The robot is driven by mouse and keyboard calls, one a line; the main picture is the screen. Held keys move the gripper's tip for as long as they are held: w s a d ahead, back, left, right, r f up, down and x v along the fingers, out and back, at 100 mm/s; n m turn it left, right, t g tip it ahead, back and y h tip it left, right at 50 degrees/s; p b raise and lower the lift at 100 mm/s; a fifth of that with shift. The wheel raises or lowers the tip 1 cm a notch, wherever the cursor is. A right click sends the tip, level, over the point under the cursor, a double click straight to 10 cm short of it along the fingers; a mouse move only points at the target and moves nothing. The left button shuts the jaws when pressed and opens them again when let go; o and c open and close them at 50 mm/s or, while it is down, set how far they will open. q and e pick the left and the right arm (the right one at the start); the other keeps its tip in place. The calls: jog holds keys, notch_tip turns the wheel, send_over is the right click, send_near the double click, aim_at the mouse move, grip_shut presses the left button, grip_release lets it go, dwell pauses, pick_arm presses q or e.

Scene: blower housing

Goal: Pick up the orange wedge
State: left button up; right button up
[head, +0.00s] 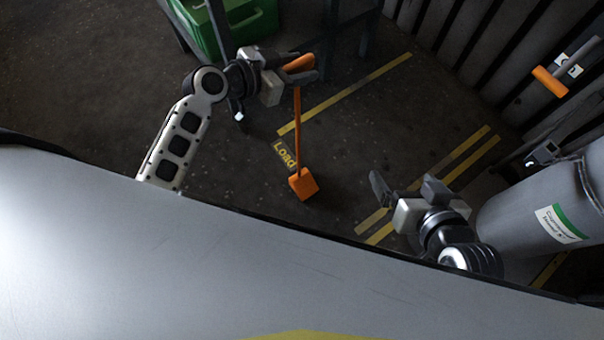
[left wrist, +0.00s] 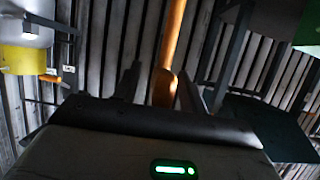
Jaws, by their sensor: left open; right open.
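The orange wedge (head: 303,184) is a block at the lower end of a long thin orange shaft, seen over the dark floor beside the yellow "LOAD" marking. The shaft leads up to a thicker orange grip at my left gripper (head: 299,68). My left gripper is open, with its fingers beside the grip. In the left wrist view the orange shaft and grip (left wrist: 169,60) reach down to between the two dark fingers; whether they touch cannot be told. My right gripper (head: 406,189) is open and empty at the lower right, apart from the wedge.
A green crate (head: 207,28) stands at the top left on a dark frame. A grey cylinder (head: 540,215) with a label is at the right, near my right gripper. An orange handle (head: 550,81) is at the slatted wall. Yellow lines mark the floor, open in the middle.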

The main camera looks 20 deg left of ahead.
pick_arm(q)
jog(key=shift+c, duration=0.3)
grip_shut()
jog(key=shift+r, duration=0.15)
dwell(1.0)
